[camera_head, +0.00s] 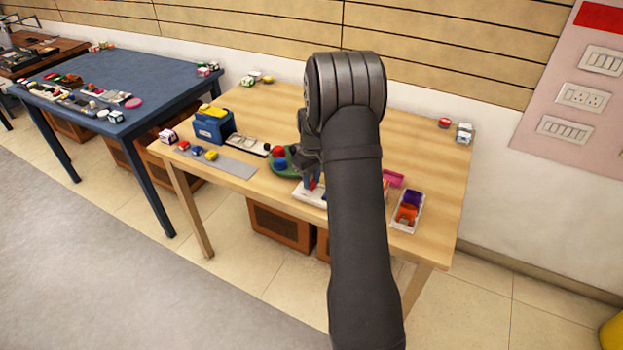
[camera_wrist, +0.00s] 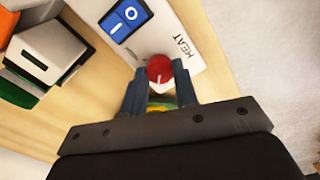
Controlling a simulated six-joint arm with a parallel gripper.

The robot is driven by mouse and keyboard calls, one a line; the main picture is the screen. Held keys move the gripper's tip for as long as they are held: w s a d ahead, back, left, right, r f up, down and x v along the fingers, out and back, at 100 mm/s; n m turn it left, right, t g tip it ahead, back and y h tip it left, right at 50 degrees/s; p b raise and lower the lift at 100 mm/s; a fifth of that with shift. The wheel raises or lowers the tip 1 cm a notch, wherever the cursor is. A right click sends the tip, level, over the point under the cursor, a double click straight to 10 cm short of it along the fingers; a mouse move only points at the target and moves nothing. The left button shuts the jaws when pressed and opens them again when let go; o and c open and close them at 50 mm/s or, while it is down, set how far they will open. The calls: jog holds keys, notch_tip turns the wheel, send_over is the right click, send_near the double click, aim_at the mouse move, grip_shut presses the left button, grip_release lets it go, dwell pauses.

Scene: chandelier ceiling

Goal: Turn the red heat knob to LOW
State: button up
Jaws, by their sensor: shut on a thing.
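The red heat knob (camera_wrist: 159,69) sits on a white panel (camera_wrist: 187,22) marked HEAT, upper middle in the wrist view. A pale pointer line on the knob runs toward the bottom of the wrist view. My gripper (camera_wrist: 160,76) is shut on the knob, one blue-grey finger on each side. A LOW mark is not visible; the fingers hide part of the panel. In the head view, my arm covers much of the table, and my gripper (camera_head: 311,178) is down at the white panel (camera_head: 308,195) near the table's front edge.
A blue rocker switch (camera_wrist: 125,18) is on the same panel. A white-and-black block (camera_wrist: 47,52) lies to the left. In the head view, a green tray (camera_head: 284,167) is left of my gripper, and a white tray (camera_head: 403,226) with coloured pieces is to the right.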

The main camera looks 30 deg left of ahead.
aim_at(312, 182)
dwell(0.3)
jog(key=o, duration=1)
jog(key=shift+r, duration=0.1)
notch_tip(312, 182, up, 17)
jog(key=shift+r, duration=0.1)
notch_tip(312, 182, down, 18)
jog(key=shift+r, duration=0.25)
dwell(0.5)
